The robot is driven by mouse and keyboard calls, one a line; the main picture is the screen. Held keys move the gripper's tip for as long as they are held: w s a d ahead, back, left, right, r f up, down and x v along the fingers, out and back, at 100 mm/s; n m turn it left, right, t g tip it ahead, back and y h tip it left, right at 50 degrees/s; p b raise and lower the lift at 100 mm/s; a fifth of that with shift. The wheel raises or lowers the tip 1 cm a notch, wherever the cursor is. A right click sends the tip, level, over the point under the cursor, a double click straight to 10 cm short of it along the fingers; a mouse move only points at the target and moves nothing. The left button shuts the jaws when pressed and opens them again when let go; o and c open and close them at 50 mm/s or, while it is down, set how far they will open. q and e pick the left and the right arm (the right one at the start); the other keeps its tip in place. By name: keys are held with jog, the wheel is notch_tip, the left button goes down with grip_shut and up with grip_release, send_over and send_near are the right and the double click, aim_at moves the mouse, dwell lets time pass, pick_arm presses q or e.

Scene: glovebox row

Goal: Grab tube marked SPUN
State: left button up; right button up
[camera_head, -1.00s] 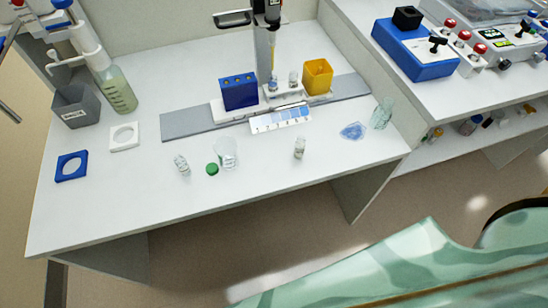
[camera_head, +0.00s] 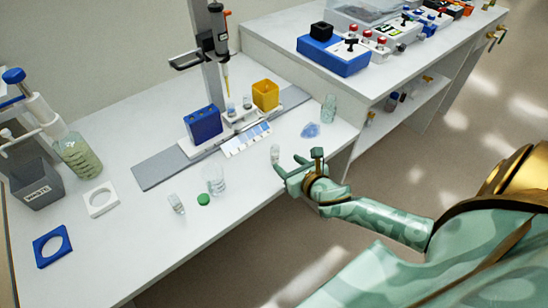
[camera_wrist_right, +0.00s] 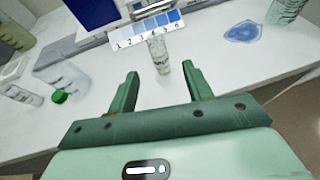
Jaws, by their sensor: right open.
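A small clear tube (camera_head: 275,154) stands upright near the bench's front edge. In the right wrist view this tube (camera_wrist_right: 160,54) has dark lettering that seems to read SPUN. My right gripper (camera_head: 290,166) is open and empty at the front edge, just short of the tube. In the right wrist view its two fingers (camera_wrist_right: 160,72) point at the tube, which lies between and beyond their tips. My left gripper is not in view.
Another small tube (camera_head: 176,204), a green cap (camera_head: 204,199) and a clear beaker (camera_head: 216,181) are to the left. Behind the tube is a numbered colour strip (camera_head: 246,139) by a blue rack (camera_head: 203,124). A blue patch (camera_head: 311,130) and a glass jar (camera_head: 329,108) are to the right.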

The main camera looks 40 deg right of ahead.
aim_at(277, 158)
jog(key=b+x, duration=0.1)
jog(key=x, duration=0.4)
jog(key=shift+w+f, duration=0.25)
jog(key=shift+f, duration=0.05)
jog(key=b+x, duration=0.1)
jog(key=x, duration=0.1)
jog(key=b+x, duration=0.2)
jog(key=shift+w+f, duration=0.25)
jog(key=shift+f, duration=0.15)
jog(key=shift+w, duration=0.3)
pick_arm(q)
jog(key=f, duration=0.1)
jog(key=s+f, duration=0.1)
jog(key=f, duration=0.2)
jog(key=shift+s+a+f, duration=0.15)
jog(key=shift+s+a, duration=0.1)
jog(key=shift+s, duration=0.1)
pick_arm(e)
jog(key=shift+r, duration=0.15)
jog(key=c, duration=1.1)
